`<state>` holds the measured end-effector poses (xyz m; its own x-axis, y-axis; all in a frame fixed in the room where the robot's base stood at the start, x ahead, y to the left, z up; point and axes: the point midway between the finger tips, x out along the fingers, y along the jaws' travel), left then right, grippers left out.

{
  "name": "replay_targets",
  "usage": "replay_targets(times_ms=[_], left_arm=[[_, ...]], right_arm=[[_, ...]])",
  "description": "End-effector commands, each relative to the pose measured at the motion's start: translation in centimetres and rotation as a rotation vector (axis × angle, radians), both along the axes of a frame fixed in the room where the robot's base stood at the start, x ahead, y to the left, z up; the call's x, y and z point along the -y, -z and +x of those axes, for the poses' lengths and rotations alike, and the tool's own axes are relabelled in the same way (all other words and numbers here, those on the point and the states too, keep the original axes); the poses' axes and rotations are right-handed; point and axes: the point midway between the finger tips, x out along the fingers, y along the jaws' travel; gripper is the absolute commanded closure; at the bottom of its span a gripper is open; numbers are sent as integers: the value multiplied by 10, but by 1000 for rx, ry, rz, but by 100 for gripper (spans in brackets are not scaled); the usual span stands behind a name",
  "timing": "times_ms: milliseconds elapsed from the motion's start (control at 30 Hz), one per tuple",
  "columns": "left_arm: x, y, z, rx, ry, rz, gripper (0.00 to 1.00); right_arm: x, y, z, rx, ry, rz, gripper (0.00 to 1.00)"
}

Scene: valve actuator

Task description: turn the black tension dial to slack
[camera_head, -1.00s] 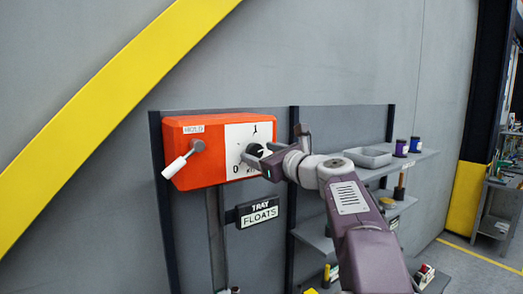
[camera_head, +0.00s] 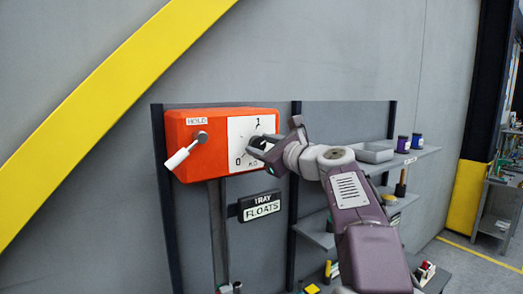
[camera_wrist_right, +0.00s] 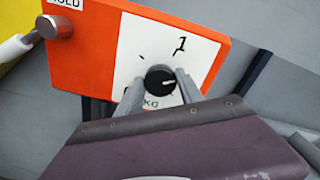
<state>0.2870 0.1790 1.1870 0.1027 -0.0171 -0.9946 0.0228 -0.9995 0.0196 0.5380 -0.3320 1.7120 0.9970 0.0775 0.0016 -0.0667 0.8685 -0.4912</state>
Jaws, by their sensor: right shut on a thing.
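The black tension dial (camera_head: 257,141) is on the white scale plate (camera_head: 241,130) of an orange box (camera_head: 206,158). The plate reads "1" at the top and "kg" below. My right gripper (camera_head: 261,145) is at the dial and partly hides it in the head view. In the wrist view its two fingers (camera_wrist_right: 160,84) stand on either side of the dial, shut on it. My left gripper is not in view.
A white-handled lever (camera_head: 182,153) labelled "HOLD" projects from the box's left side. A "TRAY FLOATS" sign (camera_head: 259,206) hangs below. Shelves at right hold a grey tray (camera_head: 372,154), spools (camera_head: 403,143) and small items. Open floor lies at far right.

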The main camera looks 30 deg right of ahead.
Motion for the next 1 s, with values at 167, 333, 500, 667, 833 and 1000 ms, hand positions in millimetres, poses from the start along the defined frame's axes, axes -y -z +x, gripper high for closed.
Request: replay_targets(times_ms=[167, 333, 500, 667, 833, 1000], left_arm=[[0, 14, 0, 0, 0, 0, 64], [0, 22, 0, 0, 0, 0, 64], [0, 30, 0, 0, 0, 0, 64], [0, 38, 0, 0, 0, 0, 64], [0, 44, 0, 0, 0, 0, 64], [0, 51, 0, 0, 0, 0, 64]], right_arm=[[0, 7, 1, 6, -3, -167, 97], [0, 7, 1, 18, -3, -329, 97], [0, 8, 1, 30, -4, -489, 97], [0, 8, 1, 42, -5, -642, 97], [0, 8, 1, 53, -4, -801, 97], [0, 8, 1, 66, -6, -963, 97]])
